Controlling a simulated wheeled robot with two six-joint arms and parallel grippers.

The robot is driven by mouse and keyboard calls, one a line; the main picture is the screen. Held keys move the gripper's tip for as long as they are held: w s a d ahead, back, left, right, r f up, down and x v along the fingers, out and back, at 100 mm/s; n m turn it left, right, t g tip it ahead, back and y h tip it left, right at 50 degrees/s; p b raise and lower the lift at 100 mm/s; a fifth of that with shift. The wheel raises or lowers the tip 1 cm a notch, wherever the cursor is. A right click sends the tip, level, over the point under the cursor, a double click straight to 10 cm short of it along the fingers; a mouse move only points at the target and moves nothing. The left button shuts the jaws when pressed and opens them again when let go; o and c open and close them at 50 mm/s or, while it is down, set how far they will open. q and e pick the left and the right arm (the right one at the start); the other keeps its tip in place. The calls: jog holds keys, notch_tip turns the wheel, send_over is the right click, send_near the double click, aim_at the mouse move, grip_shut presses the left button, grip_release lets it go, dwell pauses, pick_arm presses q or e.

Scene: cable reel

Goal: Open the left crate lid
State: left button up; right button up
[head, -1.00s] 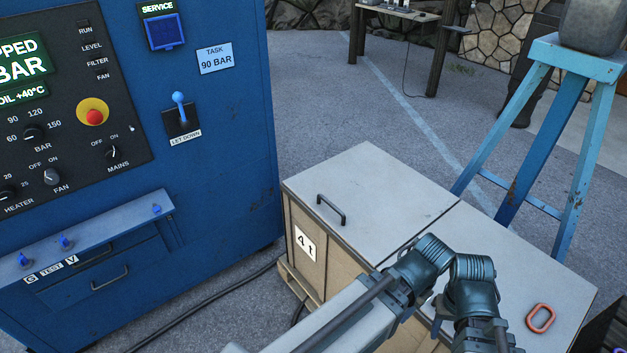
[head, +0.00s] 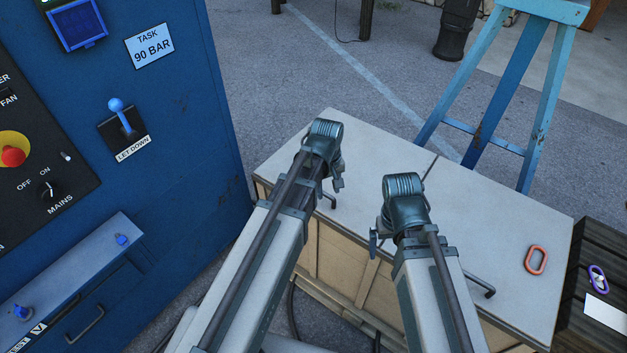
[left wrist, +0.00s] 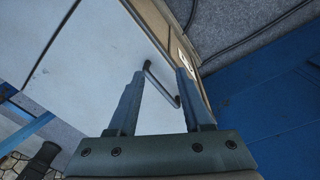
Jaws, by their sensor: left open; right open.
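The left crate lid (head: 375,150) is a pale flat panel and lies shut on the wooden crate. Its dark bar handle (head: 329,199) is partly hidden by my left arm in the head view. My left gripper (head: 338,184) is over the front part of this lid. In the left wrist view, the open left gripper (left wrist: 160,76) points at the lid (left wrist: 100,60), with the handle (left wrist: 160,86) showing between its fingers; I cannot tell whether they touch it. My right gripper (head: 376,242) is open and empty, near the front edge by the seam between the lids.
The right lid (head: 500,205) is shut, with its own handle (head: 481,284) and an orange link (head: 537,260) lying on it. A blue machine cabinet (head: 190,130) stands left. A blue stand (head: 500,100) is behind; a dark crate (head: 600,260) is at right.

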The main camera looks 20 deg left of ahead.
pick_arm(q)
jog(key=w+a+r+n, duration=0.2)
jog(key=w+a+n, duration=0.4)
jog(key=a, duration=0.1)
jog(key=shift+w+t+p, duration=0.35)
jog(key=shift+t+p, duration=0.05)
jog(key=shift+p, duration=0.05)
jog(key=shift+f, duration=0.15)
jog(key=w+f+b, duration=0.1)
jog(key=f+b, duration=0.8)
jog(key=w+f+b, duration=0.1)
jog(key=f+b, duration=0.3)
jog(key=shift+w+d+f+b, duration=0.2)
jog(key=shift+w+d+b, duration=0.1)
jog(key=shift+d, duration=0.1)
grip_shut()
jog(key=shift+r, duration=0.1)
